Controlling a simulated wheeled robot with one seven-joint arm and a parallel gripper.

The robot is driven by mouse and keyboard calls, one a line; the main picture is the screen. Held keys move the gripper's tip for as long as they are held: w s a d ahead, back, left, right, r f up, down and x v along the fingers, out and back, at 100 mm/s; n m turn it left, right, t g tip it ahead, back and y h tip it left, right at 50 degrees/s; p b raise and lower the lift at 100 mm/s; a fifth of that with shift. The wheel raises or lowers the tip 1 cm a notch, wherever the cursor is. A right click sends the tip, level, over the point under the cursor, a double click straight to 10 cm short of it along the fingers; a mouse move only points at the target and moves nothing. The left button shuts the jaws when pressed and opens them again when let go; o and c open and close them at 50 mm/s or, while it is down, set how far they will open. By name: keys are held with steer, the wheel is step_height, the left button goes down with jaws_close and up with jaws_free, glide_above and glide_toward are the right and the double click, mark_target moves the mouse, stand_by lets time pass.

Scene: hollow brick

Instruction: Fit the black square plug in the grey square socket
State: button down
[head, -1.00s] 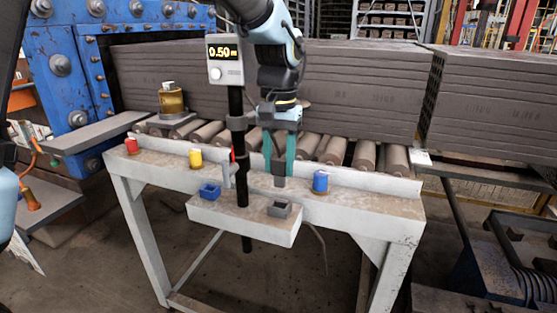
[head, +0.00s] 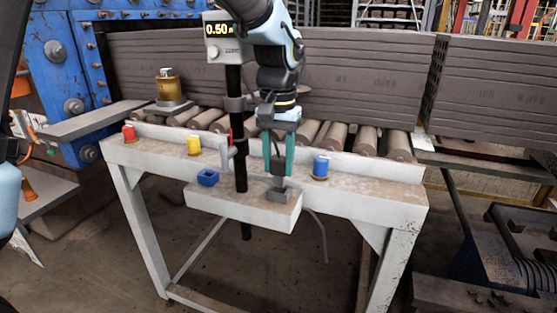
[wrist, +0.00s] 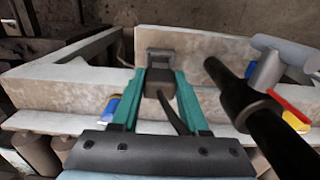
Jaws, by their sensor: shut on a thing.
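My gripper (head: 277,165) is shut on the black plug (wrist: 160,82), between its green fingers. It also shows in the wrist view (wrist: 160,76). A dark cable trails from the plug between the fingers. The grey square socket (head: 279,196) sits on the right end of the pale front ledge (head: 245,208). The plug is right at the socket (wrist: 160,56), with its lower end over or at the opening. My fingers and the plug cover part of the opening, so I cannot tell whether the plug has entered it.
A black post (head: 240,140) with a display box stands just left of my gripper. A blue socket (head: 207,178) is left of it on the ledge. Red (head: 129,134), yellow (head: 194,146) and blue (head: 320,168) capped pieces stand on the bench. Rollers and stacked bricks lie behind.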

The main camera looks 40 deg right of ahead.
steer(key=shift+f+b, duration=0.65)
steer(key=shift+f, duration=0.7)
stand_by(0.7)
steer(key=shift+c, duration=1.7)
jaws_free()
step_height(320, 180, up, 11)
steer(key=shift+f+b, duration=0.1)
steer(key=shift+b, duration=0.8)
